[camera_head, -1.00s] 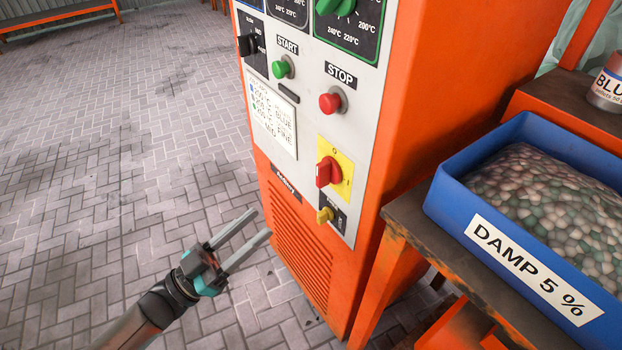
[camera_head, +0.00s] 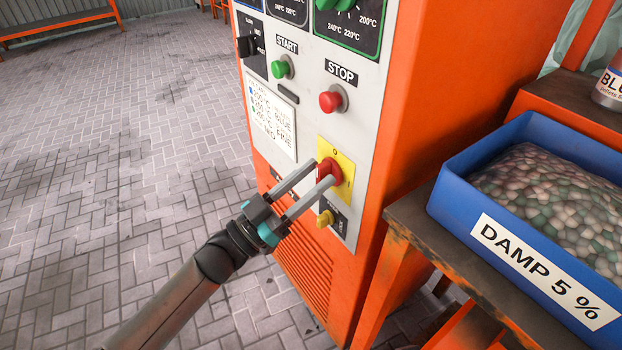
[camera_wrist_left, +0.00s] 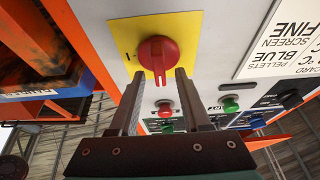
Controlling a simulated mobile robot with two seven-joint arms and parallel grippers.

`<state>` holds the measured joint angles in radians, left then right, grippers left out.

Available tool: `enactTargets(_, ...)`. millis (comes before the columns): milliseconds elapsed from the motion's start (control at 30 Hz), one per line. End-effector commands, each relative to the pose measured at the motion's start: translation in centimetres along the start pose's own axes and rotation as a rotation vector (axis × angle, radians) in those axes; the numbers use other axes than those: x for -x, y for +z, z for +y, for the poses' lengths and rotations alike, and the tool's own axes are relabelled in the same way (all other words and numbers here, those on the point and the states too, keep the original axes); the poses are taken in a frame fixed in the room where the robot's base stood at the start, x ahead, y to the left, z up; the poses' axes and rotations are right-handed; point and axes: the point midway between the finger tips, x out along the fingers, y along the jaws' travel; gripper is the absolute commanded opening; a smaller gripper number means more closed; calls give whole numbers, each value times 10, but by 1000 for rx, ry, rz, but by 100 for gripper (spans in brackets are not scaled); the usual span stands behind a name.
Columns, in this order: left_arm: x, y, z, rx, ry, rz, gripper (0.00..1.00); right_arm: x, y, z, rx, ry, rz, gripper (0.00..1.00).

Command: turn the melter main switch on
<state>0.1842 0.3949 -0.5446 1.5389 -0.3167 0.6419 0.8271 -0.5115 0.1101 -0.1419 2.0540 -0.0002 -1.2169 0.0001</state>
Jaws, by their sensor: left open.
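The main switch is a red rotary knob (camera_head: 327,169) on a yellow plate (camera_head: 345,161) low on the grey panel of the orange melter cabinet. My left gripper (camera_head: 324,173) is open, with its two fingertips right at the knob, partly covering it in the head view. In the left wrist view the red knob (camera_wrist_left: 157,57) sits between and just beyond the tips of the open fingers (camera_wrist_left: 157,85). Whether the fingers touch it I cannot tell. My right gripper is not in view.
The green START button (camera_head: 281,68) and red STOP button (camera_head: 332,101) are above. A blue tray of pellets marked DAMP 5 % (camera_head: 545,271) stands on a bench at right. Floor at left is clear.

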Motion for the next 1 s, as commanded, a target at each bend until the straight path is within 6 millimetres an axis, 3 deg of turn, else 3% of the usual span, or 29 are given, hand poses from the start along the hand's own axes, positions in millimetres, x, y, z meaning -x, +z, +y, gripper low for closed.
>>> enactTargets(100, 0, 0, 0, 0, 0, 0, 45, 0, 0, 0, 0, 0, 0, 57)
enactTargets(500, 1, 0, 0, -1, 0, 0, 0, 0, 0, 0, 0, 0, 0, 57)
enactTargets(1000, 1, 0, 0, -6, 2, -1, 0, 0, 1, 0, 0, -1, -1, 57)
